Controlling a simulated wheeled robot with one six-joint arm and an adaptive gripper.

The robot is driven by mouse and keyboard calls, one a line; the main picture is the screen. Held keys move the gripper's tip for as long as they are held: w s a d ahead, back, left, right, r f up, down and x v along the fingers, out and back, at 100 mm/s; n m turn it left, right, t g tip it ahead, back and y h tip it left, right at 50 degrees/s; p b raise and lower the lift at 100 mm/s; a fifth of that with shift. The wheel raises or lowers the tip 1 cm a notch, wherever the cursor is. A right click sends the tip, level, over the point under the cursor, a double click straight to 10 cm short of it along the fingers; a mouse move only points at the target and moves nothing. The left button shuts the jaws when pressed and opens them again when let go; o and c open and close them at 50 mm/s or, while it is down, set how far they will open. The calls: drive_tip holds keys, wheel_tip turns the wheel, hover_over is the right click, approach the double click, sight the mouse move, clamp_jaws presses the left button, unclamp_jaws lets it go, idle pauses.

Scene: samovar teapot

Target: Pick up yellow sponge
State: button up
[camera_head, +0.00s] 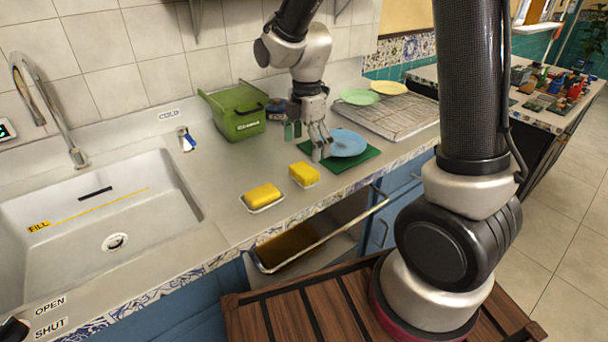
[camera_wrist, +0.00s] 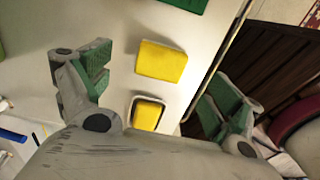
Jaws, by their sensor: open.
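Two yellow sponges lie on the counter: the left sponge (camera_head: 262,195) and the right sponge (camera_head: 304,174), nearer the green mat.
A blue plate (camera_head: 348,143) sits on a green mat (camera_head: 366,157). A green bin (camera_head: 238,112) stands behind, against the wall. A wire rack (camera_head: 395,116) with a green plate (camera_head: 359,96) and a yellow plate (camera_head: 390,87) is right. The sink (camera_head: 165,200) is left.

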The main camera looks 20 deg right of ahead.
sight(304, 169)
drive_tip(key=f, duration=0.7)
drive_tip(key=shift+s+a+f, duration=0.3)
drive_tip(key=shift+a, duration=0.05)
drive_tip(key=shift+c, duration=0.4)
drive_tip(key=c, duration=0.9)
wheel_tip(304, 169, up, 10)
drive_tip(key=shift+r, duration=0.1)
